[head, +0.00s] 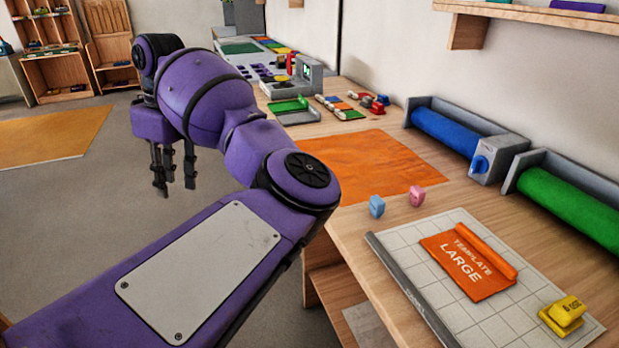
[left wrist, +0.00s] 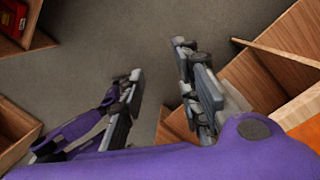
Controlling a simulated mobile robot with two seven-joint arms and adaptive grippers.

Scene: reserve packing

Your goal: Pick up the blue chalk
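The blue chalk (head: 377,206) stands on the wooden table (head: 350,225) near its front edge, just left of a pink chalk (head: 416,196). My left gripper (head: 174,187) hangs fingers down over the floor, left of the table and well away from the chalk. Its two fingers are apart with nothing between them. In the left wrist view my left gripper (left wrist: 165,105) also shows open and empty above grey floor. The chalk does not show in that view. My right gripper is not in view.
An orange sheet (head: 370,163) lies behind the chalks. A gridded cutting mat (head: 400,245) bears an orange template (head: 468,262) and a yellow tool (head: 562,315). Blue (head: 445,130) and green (head: 570,205) rolls stand along the wall. The floor around my left gripper is clear.

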